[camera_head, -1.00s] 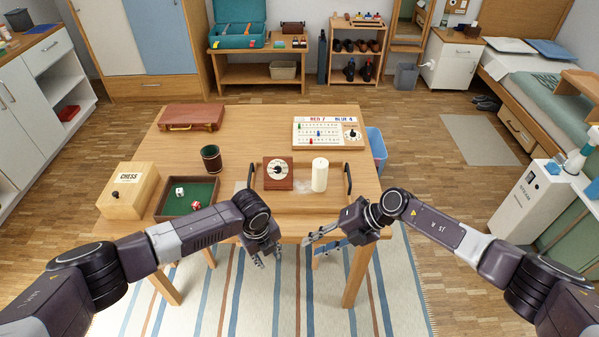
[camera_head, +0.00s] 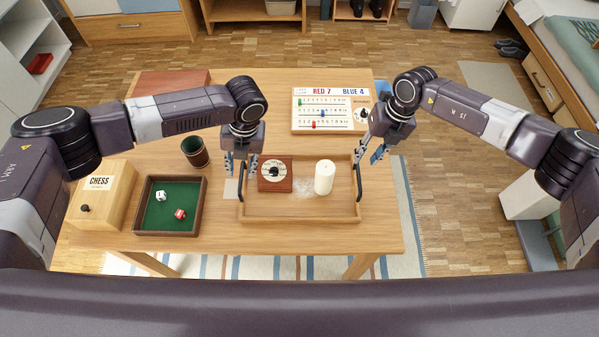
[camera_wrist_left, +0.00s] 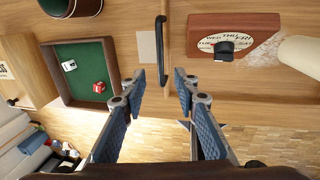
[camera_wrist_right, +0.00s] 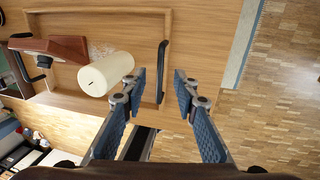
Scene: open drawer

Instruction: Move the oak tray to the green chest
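The oak tray (camera_head: 300,217) lies on the wooden table, with a dark handle at each end. It holds a red-brown dial block (camera_head: 274,187) and a cream candle (camera_head: 324,177). My left gripper (camera_head: 240,168) is open above the tray's left handle (camera_wrist_left: 161,45), which lies ahead between the fingers in the left wrist view. My right gripper (camera_head: 370,158) is open near the right handle (camera_wrist_right: 162,70), which appears just ahead of the fingers in the right wrist view. Neither visibly grasps a handle. I cannot clearly identify the green chest in the current views.
A green-lined dice tray (camera_head: 169,226), a CHESS box (camera_head: 101,195) and a dark cup (camera_head: 195,152) stand left of the oak tray. A scoreboard (camera_head: 331,108) lies behind it. A red-brown case (camera_head: 170,82) is at the table's back left.

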